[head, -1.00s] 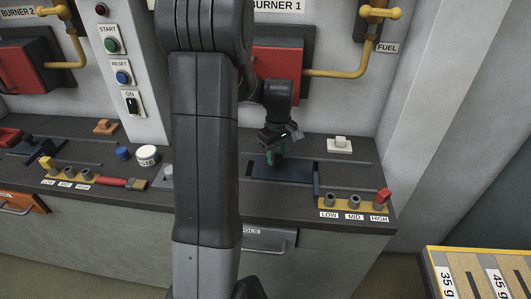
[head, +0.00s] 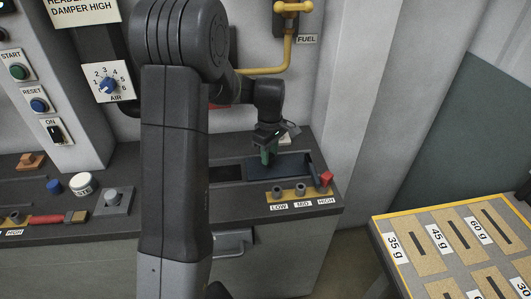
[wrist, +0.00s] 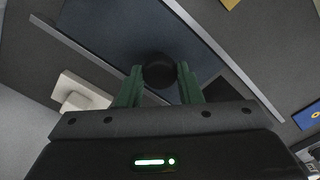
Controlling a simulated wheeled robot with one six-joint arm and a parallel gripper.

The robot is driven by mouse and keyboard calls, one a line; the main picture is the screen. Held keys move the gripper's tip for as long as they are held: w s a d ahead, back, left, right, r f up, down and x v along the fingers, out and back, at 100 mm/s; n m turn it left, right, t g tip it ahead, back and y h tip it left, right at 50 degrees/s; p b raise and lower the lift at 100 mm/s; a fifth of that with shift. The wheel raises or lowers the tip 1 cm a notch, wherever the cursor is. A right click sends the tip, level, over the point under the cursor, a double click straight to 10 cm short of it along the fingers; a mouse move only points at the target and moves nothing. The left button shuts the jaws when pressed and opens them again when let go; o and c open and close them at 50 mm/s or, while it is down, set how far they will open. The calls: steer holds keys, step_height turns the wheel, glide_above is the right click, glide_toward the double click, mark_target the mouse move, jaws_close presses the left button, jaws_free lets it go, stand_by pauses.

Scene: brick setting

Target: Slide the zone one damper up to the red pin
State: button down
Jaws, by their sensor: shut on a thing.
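The zone one damper is a dark blue sliding plate (head: 290,163) in a slot of the dark counter, below the burner. Its black round knob (wrist: 159,71) sits between the green fingers of my gripper (head: 267,156). My gripper is shut on this knob, also in the wrist view (wrist: 158,82). A dark upright bar (head: 313,172) at the plate's right end stands close beside the red pin (head: 326,178) at HIGH. I cannot tell whether they touch. Grey pins stand at LOW (head: 277,191) and MID (head: 301,189).
A white block (head: 285,138) lies behind the slot, partly hidden by my wrist; it shows in the wrist view (wrist: 75,91). My arm hides the counter's middle. A brush (head: 60,218) lies at left.

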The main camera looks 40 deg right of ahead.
steer(key=shift+r, duration=0.1)
steer(key=c, duration=1)
jaws_free()
steer(key=shift+d, duration=0.1)
step_height(320, 180, up, 14)
steer(key=shift+f+b, duration=0.1)
steer(key=shift+b, duration=0.2)
steer(key=shift+f, duration=0.15)
step_height(320, 180, down, 14)
steer(key=shift+r+p, duration=0.15)
steer(key=shift+p, duration=0.15)
steer(key=shift+a, duration=0.25)
